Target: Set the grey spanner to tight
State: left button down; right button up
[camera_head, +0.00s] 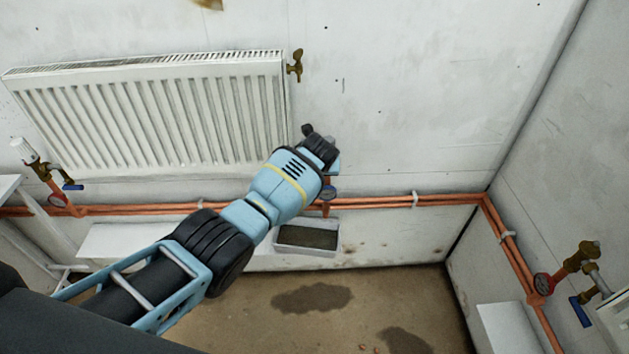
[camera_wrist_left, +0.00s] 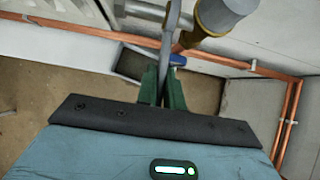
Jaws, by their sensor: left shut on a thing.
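In the left wrist view, the grey spanner (camera_wrist_left: 172,20) is a flat bar running from the top edge down between my fingers. My left gripper (camera_wrist_left: 162,88) is shut on it, with a green finger on each side. A grey pipe fitting (camera_wrist_left: 140,10) and a grey cylinder with a brass-coloured collar (camera_wrist_left: 215,15) are beside the spanner's upper part. In the head view, my left gripper (camera_head: 320,146) is at the lower right of the radiator; it hides most of the spanner and valve there. My right gripper is in neither view.
A white radiator (camera_head: 150,110) hangs on the wall, with a brass valve (camera_head: 295,66) at its upper right. Orange pipes (camera_head: 400,201) run along the wall. A grey tray (camera_head: 306,250) is below my gripper. Another valve with a blue lever (camera_head: 580,312) is at right.

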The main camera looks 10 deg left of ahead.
pick_arm(q)
jog(key=shift+w+r+g+b, duration=0.2)
jog(key=shift+r+g+b, duration=0.2)
jog(key=shift+g, duration=0.2)
jog(key=shift+w+a+r+g+h+b, duration=0.15)
jog(key=shift+r+g+h+b, duration=0.3)
jog(key=shift+g+b, duration=0.3)
jog(key=shift+w+r+g+b, duration=0.25)
jog(key=shift+r+g+b, duration=0.3)
jog(key=shift+r+g, duration=0.1)
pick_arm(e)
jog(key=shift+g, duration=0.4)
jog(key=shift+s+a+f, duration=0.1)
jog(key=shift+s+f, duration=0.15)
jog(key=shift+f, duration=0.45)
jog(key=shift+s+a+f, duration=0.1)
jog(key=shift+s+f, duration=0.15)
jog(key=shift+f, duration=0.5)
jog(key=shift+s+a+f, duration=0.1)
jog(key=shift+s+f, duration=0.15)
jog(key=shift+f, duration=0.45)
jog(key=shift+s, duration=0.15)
pick_arm(q)
jog(key=c, duration=1.5)
grip_release()
jog(key=shift+c, duration=0.2)
jog(key=shift+f, duration=0.1)
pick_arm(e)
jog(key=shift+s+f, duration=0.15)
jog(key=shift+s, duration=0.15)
